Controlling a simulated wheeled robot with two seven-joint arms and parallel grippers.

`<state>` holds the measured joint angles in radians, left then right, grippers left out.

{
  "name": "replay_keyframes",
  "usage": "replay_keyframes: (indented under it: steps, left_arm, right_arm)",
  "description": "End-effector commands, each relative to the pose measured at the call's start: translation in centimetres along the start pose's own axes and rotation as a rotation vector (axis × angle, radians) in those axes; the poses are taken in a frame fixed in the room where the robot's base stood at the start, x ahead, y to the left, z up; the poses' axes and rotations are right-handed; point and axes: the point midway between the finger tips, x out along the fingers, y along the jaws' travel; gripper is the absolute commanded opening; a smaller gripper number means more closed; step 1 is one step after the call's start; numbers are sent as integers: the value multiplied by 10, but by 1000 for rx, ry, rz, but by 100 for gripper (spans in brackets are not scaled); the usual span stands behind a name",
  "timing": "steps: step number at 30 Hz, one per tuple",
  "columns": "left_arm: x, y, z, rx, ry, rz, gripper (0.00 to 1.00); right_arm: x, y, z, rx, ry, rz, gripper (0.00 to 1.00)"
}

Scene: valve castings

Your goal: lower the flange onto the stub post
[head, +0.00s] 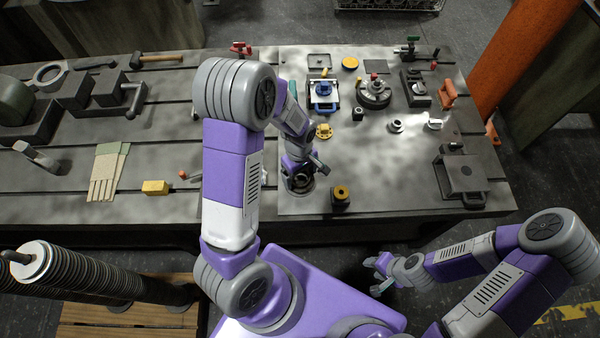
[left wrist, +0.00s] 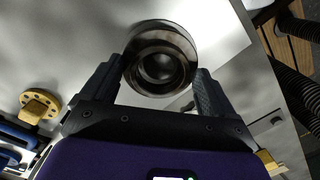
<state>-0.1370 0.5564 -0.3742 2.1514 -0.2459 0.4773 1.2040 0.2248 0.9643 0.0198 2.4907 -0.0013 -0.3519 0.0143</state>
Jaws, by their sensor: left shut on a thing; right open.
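My left gripper (head: 302,170) is shut on a dark metal ring-shaped part, which I take to be the flange (head: 300,184). In the left wrist view the flange (left wrist: 138,82) shows as a round steel ring between the two fingers (left wrist: 155,80). Through its middle I see darker concentric rings and a paler round centre. That centre may be the stub post, but I cannot tell it apart for sure, nor whether the flange touches it. My right gripper (head: 383,276) is open and empty, off the table's front edge.
A dark block with a yellow top (head: 340,193) stands close right of the left gripper. A yellow flanged piece (head: 323,131) lies behind it; it also shows in the left wrist view (left wrist: 38,107). A round fixture (head: 373,93) stands further back. The plate right of centre is largely clear.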

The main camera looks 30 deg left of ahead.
Motion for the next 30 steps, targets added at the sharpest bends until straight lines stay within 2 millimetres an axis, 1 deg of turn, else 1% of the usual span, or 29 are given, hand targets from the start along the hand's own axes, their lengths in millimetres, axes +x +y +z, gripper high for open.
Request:
replay_keyframes:
  steps: [9,10,12,20,23,30]
  left_arm:
    - [12,1,-1,0,0,1,22]
    - [11,1,-1,0,0,1,91]
    - [10,1,-1,0,0,1,100]
    - [8,0,-1,0,0,0,100]
    - [-4,1,-1,0,1,2,100]
    - [-45,1,-1,1,2,5,100]
  right_arm:
    - [8,3,0,0,0,0,43]
    - [8,3,0,0,0,0,43]
    - [7,3,0,0,0,0,43]
    - [6,2,0,0,0,0,43]
    - [2,1,0,0,0,0,43]
    - [-12,-4,0,0,0,0,43]
